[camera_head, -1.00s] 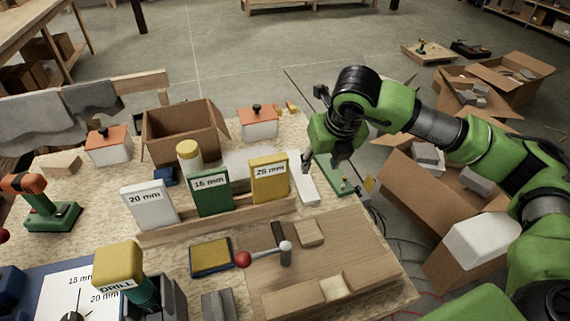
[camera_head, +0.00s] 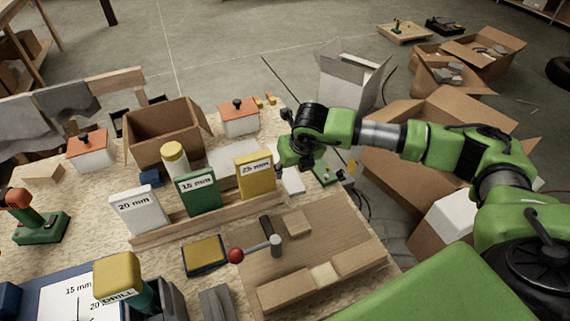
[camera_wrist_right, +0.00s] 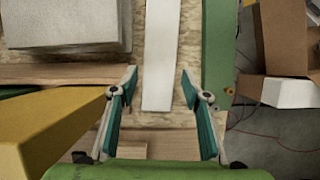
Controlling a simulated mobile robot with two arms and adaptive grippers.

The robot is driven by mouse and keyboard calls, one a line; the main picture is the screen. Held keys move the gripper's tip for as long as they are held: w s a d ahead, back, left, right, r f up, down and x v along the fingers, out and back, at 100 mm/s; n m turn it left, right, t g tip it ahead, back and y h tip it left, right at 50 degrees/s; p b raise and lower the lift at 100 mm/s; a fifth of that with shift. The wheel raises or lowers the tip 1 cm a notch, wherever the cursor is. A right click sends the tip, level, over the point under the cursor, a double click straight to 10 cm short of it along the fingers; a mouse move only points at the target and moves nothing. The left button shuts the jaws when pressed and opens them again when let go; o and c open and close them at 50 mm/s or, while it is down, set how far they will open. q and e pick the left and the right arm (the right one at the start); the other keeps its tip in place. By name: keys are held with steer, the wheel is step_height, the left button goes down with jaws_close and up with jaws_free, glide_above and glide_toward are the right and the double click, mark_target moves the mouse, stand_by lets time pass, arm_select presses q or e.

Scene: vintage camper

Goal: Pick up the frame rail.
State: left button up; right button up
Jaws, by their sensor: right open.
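A long white bar, which looks like the frame rail (camera_wrist_right: 162,50), lies on the speckled board in the right wrist view. In the head view a short part of the rail (camera_head: 293,182) shows; my right arm hides the rest. My right gripper (camera_wrist_right: 158,80) is open and empty, its two fingers spread to either side of the rail's line. The near end of the rail lies between the fingers in the picture; I cannot tell the height gap. In the head view the right gripper (camera_head: 297,167) is mostly hidden by its wrist. My left gripper is not in view.
A yellow 25 mm box (camera_head: 255,174) stands close left of the right gripper, on a wooden rack with green and white boxes. A green strip (camera_wrist_right: 217,60) lies right of the rail. A wooden jig (camera_head: 330,240) with a red-knobbed lever is in front. Cardboard boxes stand right.

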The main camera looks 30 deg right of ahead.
mark_target(289, 174)
steer(key=shift+p+x, duration=0.3)
steer(key=shift+x, duration=1.2)
steer(key=c, duration=0.9)
steer(key=shift+r, duration=0.2)
